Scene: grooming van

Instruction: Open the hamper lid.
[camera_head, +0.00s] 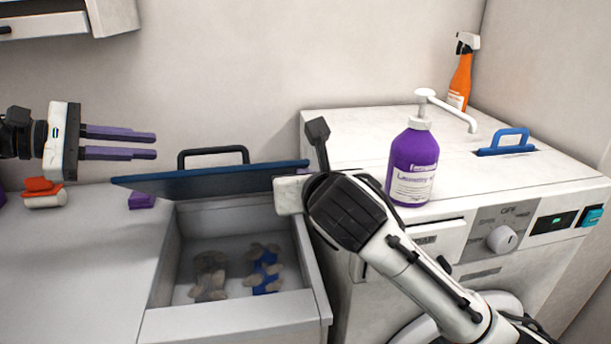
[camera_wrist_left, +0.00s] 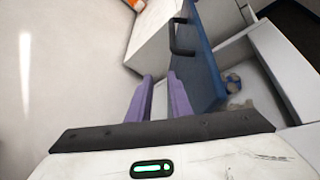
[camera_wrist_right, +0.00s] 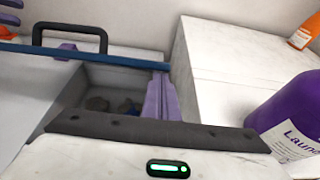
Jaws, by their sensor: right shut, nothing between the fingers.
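The hamper (camera_head: 235,325) is a white open-topped box let into the counter. Its blue lid (camera_head: 215,181) stands up on edge along the back, with a black handle (camera_head: 212,152) above it. The opening is uncovered. The lid also shows in the left wrist view (camera_wrist_left: 203,60) and the right wrist view (camera_wrist_right: 100,56). My left gripper (camera_head: 155,147) is open and empty, left of the lid and above the counter. My right gripper (camera_wrist_right: 160,78) is shut and empty near the lid's right end; my arm hides its fingers in the head view.
Inside the hamper lie a grey-brown item (camera_head: 209,276) and a blue-and-tan item (camera_head: 264,270). A purple pump bottle (camera_head: 412,165) stands on the white machine (camera_head: 345,128) close to my right arm. An orange spray bottle (camera_head: 460,80) stands behind. A purple block (camera_head: 142,201) sits left of the hamper.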

